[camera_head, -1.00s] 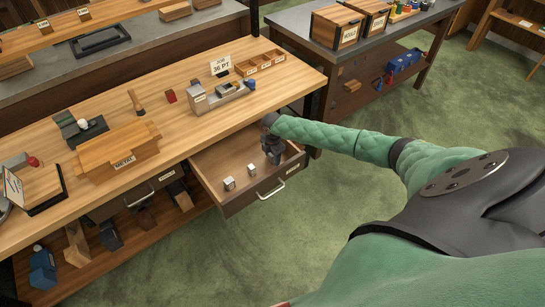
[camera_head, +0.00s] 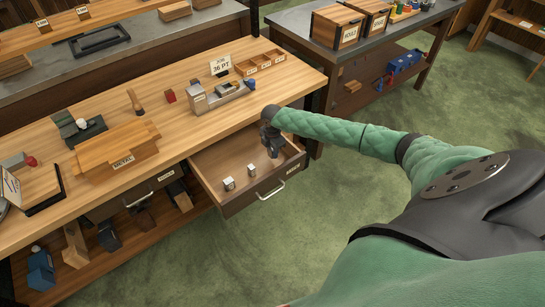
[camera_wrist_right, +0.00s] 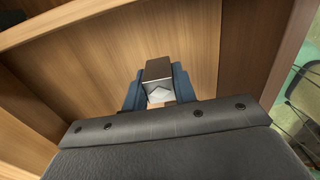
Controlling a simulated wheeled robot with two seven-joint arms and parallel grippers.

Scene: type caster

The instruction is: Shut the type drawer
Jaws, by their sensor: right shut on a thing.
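The wooden type drawer (camera_head: 236,204) stands pulled out from under the bench in the head view, with a pale metal handle (camera_head: 272,190) on its front. Two small metal type blocks (camera_head: 228,184) (camera_head: 252,170) stand on the drawer floor. My right gripper (camera_head: 273,152) reaches down into the right part of the drawer. In the right wrist view its blue fingers (camera_wrist_right: 158,90) are shut on a metal block (camera_wrist_right: 158,70), with the drawer's wooden floor and walls around it. Whether the held block touches the floor is hard to tell. My left gripper is out of view.
The bench top (camera_head: 180,150) above the drawer carries a composing stick with a "36 PT" sign (camera_head: 220,67), a small divided tray (camera_head: 260,63) and a wooden case (camera_head: 117,146). The green floor (camera_head: 300,225) in front of the drawer is clear.

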